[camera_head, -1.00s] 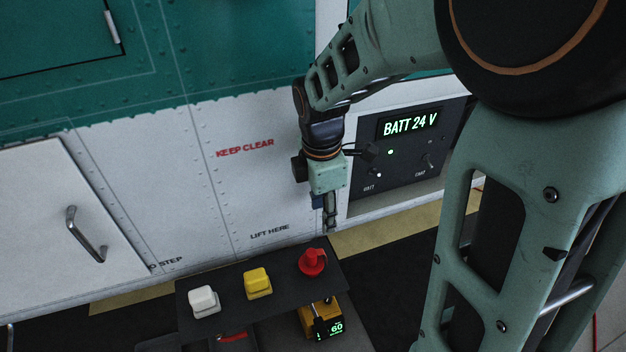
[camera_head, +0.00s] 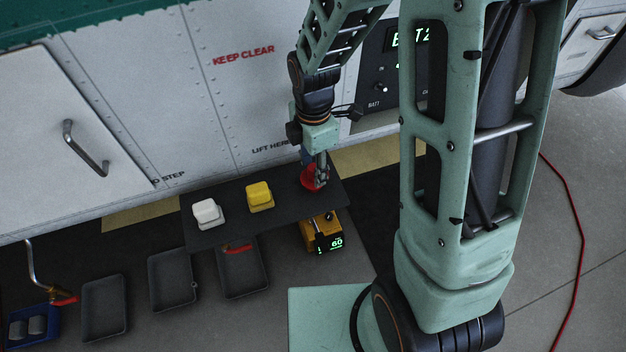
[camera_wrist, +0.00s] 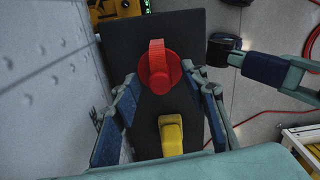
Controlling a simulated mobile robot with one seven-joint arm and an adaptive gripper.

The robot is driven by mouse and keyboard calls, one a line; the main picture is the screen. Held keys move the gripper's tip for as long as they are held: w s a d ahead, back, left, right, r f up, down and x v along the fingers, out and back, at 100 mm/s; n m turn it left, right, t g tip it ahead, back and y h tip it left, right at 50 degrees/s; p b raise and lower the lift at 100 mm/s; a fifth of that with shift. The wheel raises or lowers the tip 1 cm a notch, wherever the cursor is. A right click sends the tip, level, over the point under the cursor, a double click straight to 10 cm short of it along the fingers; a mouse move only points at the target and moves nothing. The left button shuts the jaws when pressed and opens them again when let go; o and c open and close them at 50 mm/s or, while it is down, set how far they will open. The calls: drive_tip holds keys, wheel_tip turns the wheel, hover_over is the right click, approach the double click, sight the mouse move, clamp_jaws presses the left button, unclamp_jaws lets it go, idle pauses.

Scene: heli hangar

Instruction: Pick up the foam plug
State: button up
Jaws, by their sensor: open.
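A red round piece with a raised tab (camera_head: 309,178), the likely foam plug, sits near the right end of a dark raised board (camera_head: 235,225). My gripper (camera_head: 318,178) is directly over it, pointing down, and partly hides it. In the wrist view the red piece (camera_wrist: 158,68) lies between the two spread fingertips of my gripper (camera_wrist: 161,78). The fingers look open, with gaps beside the piece; I cannot tell their exact height over the board. A yellow block (camera_head: 260,197) and a white block (camera_head: 207,213) stand left on the same board.
A yellow device with a lit "60" display (camera_head: 322,234) stands below the board's front edge. Several dark trays (camera_head: 105,310) and a blue bin (camera_head: 32,326) lie on the floor at left. The white riveted panel (camera_head: 150,110) rises close behind the board.

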drive_tip(key=shift+f, duration=0.45)
clamp_jaws()
drive_tip(key=shift+r, duration=0.1)
